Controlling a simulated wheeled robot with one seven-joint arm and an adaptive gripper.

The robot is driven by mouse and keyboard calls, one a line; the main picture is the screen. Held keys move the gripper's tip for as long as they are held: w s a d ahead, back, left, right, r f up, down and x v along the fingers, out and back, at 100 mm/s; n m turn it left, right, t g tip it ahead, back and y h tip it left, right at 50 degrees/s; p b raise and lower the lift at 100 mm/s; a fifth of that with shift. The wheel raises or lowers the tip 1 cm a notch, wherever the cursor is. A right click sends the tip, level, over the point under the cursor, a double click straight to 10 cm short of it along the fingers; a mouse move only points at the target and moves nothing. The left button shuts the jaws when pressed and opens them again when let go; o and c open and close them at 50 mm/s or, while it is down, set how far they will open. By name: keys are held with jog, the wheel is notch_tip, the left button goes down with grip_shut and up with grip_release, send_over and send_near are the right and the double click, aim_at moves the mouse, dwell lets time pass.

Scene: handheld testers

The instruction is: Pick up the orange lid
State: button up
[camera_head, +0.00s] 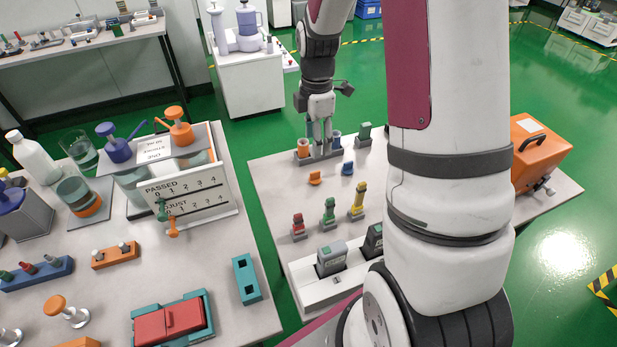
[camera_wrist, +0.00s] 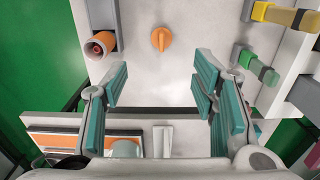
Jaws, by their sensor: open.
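A small orange lid (camera_head: 314,178) lies on the white-grey top of the right-hand table, with a blue piece (camera_head: 347,169) of similar size to its right. In the wrist view the orange lid (camera_wrist: 161,39) shows a round base with a raised ridge, and lies beyond the fingertips, roughly centred between them. The lid is clear of the fingers.
An orange-rimmed cup (camera_wrist: 101,45) stands left of the lid in the wrist view. Red, green (camera_head: 328,211) and yellow (camera_head: 358,202) testers stand nearer the camera. An orange case (camera_head: 539,148) is at the right. The tabletop around the lid is mostly bare.

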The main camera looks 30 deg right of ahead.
aim_at(315, 172)
notch_tip(315, 172, down, 12)
jog(key=shift+s+f+b, duration=0.1)
jog(key=shift+b, duration=0.25)
jog(key=c, duration=0.9)
